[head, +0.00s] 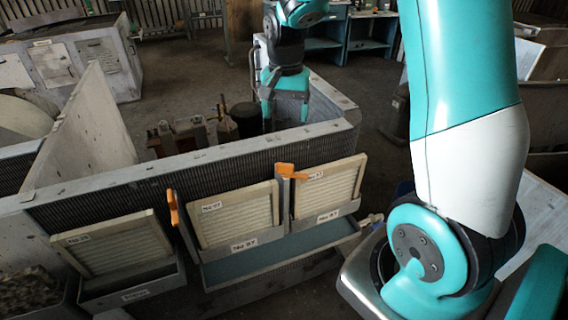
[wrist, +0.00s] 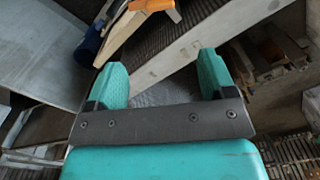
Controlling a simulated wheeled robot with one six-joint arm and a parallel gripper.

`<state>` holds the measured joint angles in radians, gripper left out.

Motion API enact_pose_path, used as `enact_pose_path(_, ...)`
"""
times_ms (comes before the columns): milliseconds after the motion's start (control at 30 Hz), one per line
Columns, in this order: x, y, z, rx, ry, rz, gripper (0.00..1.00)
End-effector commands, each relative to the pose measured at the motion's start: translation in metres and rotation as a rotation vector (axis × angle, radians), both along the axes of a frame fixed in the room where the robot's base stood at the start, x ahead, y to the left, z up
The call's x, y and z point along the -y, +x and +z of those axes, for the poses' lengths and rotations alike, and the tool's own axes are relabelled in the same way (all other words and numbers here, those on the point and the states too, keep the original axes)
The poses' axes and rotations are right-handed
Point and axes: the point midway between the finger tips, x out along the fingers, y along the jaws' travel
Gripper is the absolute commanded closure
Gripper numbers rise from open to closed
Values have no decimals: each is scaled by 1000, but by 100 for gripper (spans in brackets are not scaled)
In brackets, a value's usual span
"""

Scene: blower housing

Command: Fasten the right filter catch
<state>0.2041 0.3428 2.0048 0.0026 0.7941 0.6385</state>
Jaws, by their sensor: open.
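The right filter catch (head: 288,171) is an orange lever on top of the post between the middle and right filters. An orange catch also shows at the top edge of the wrist view (wrist: 155,7), partly cut off. My gripper (head: 285,112) is open and empty, fingers down, above and behind the front wall, apart from the catch. In the wrist view my gripper (wrist: 163,72) has nothing between its fingers.
The left catch (head: 173,208) stands upright beside the middle filter (head: 235,214). A left filter (head: 115,241) leans in its own holder. The housing's grey top rim (head: 220,155) runs between my gripper and the filters. Machinery (head: 185,135) stands inside the housing, left of my gripper.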

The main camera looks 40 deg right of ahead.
Motion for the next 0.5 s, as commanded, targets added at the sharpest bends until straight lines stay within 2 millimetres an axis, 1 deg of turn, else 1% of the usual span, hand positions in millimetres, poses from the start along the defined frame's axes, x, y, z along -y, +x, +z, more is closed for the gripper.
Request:
enact_pose_path(33, -1, -1, -10, -6, 2, 2, 23)
enact_pose_path(500, -2, -1, -115, -5, 2, 8, 23)
